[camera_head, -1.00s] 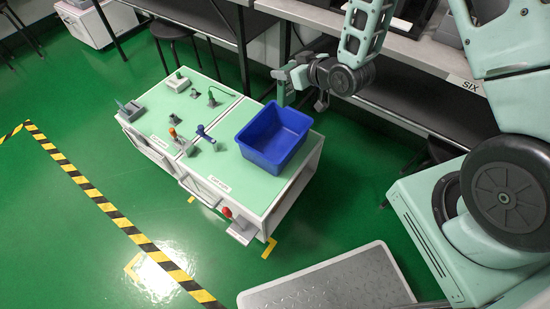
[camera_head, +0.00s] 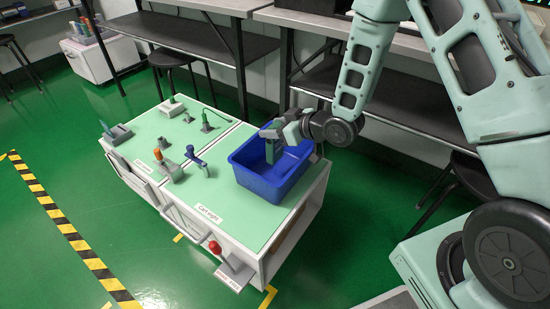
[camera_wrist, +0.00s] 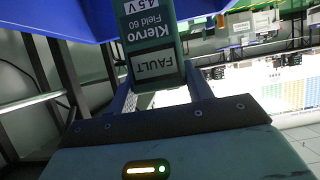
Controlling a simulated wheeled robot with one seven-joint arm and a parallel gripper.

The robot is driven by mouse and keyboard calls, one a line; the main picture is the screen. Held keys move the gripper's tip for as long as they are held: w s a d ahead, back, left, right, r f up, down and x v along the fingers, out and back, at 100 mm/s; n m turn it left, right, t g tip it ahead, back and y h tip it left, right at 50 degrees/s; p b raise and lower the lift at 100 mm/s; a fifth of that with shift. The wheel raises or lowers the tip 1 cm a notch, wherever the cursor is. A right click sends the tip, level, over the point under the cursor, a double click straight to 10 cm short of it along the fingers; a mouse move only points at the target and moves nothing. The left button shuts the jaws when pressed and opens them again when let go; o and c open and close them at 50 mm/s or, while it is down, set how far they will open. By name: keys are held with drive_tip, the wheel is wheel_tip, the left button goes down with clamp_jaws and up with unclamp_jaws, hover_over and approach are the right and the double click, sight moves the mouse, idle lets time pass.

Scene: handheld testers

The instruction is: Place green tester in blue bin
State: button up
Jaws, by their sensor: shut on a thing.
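The green tester (camera_head: 272,151) is held upright in my gripper (camera_head: 279,137), with its lower part inside the opening of the blue bin (camera_head: 262,185). The bin stands on the right-hand cart top. In the wrist view the tester (camera_wrist: 150,40) fills the gap between the fingers of my gripper (camera_wrist: 160,88); its label reads "Klervo Field 60", "45V" and "FAULT". Blue bin wall (camera_wrist: 60,18) shows behind it there. I cannot tell whether the tester touches the bin floor.
The cart (camera_head: 225,205) has a pale green top. Left of the bin stand a blue-topped device (camera_head: 196,159), an orange-topped device (camera_head: 168,168) and other small devices. A red knob (camera_head: 215,247) is at the front. A grey bench (camera_head: 400,75) stands behind the arm.

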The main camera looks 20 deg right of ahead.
sight(279, 145)
drive_tip(key=shift+f+b, duration=1.05)
drive_tip(key=shift+f, duration=2.05)
drive_tip(key=o, duration=1.3)
drive_tip(key=shift+o, duration=0.2)
